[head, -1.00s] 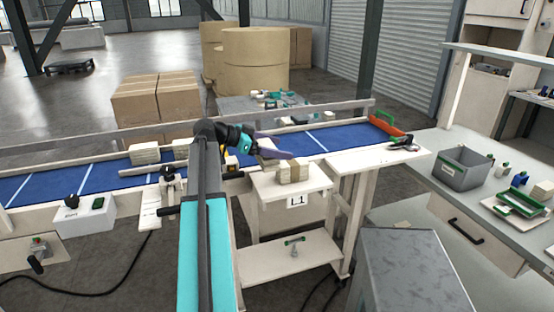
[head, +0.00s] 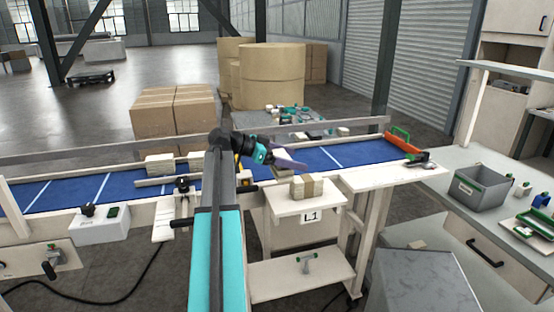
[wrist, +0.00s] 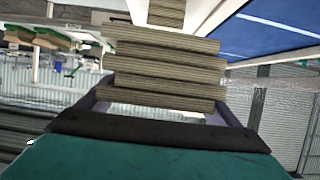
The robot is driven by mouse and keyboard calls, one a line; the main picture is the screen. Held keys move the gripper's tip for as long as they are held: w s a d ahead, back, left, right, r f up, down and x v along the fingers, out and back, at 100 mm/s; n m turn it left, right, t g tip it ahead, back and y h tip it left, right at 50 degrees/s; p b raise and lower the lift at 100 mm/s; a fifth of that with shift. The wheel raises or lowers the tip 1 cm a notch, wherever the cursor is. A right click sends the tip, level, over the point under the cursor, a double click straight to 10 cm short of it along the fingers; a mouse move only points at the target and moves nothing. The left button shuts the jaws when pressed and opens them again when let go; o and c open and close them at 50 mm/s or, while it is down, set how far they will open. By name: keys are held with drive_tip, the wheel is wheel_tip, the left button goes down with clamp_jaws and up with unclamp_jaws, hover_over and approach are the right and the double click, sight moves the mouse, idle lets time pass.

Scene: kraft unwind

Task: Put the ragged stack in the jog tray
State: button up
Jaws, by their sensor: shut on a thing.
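My gripper (head: 303,167) has purple fingers and is shut on the stack. Whether the stack still touches the stand top is hard to tell. A shallow green-edged tray (head: 540,227) lies on the right bench; I cannot tell if it is the jog tray.
A blue conveyor (head: 355,155) with side rails runs behind the stand. More pale stacks (head: 160,164) lie at its left. An orange-and-green tool (head: 402,142) lies at its right end. A grey bin (head: 483,190) stands on the right bench. A grey metal cabinet (head: 425,280) is in front.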

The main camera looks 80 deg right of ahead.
wheel_tip(320, 180, up, 10)
drive_tip(key=p, duration=0.9)
drive_tip(key=shift+p, duration=0.35)
